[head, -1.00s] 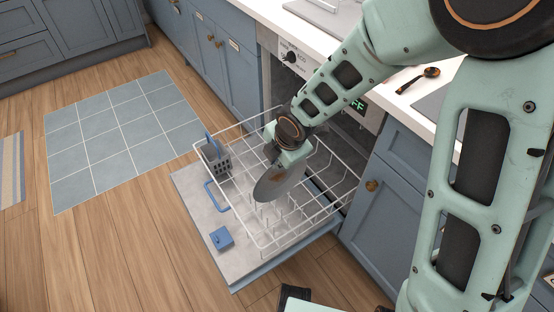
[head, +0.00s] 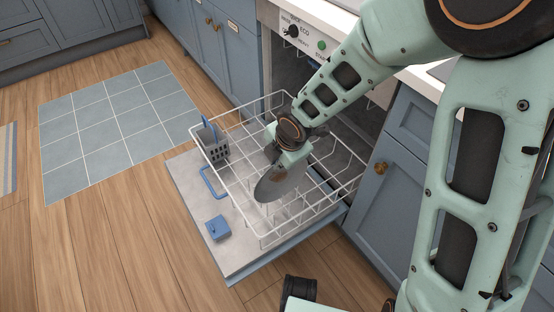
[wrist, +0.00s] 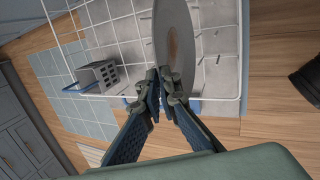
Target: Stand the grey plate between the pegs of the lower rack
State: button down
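The grey plate (head: 276,187) is a round disc with a brownish patch near its middle. My gripper (head: 274,154) is shut on its edge. In the wrist view, the fingertips (wrist: 161,78) pinch the rim of the plate (wrist: 160,28), which is seen at a steep slant. The plate is over the pulled-out white wire lower rack (head: 262,242), tilted on edge. Thin upright pegs (wrist: 200,62) show beside it in the wrist view. I cannot tell whether the plate's lower edge touches the rack or sits between pegs.
A grey cutlery basket (head: 212,146) with a blue handle is at the rack's left end. The open dishwasher door (head: 240,262) lies under the rack, with a blue block (head: 217,228) on it. Blue cabinets (head: 365,175) stand to the right; open wooden floor is left.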

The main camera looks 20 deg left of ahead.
jog(key=shift+f+b, duration=2.1)
jog(key=shift+f, duration=0.55)
jog(key=c, duration=2.1)
grip_release()
notch_tip(320, 180, up, 10)
jog(key=p, duration=1)
send_over(274, 176)
jog(key=s+d, duration=0.1)
jog(key=s, duration=0.1)
jog(key=shift+w+d, duration=0.2)
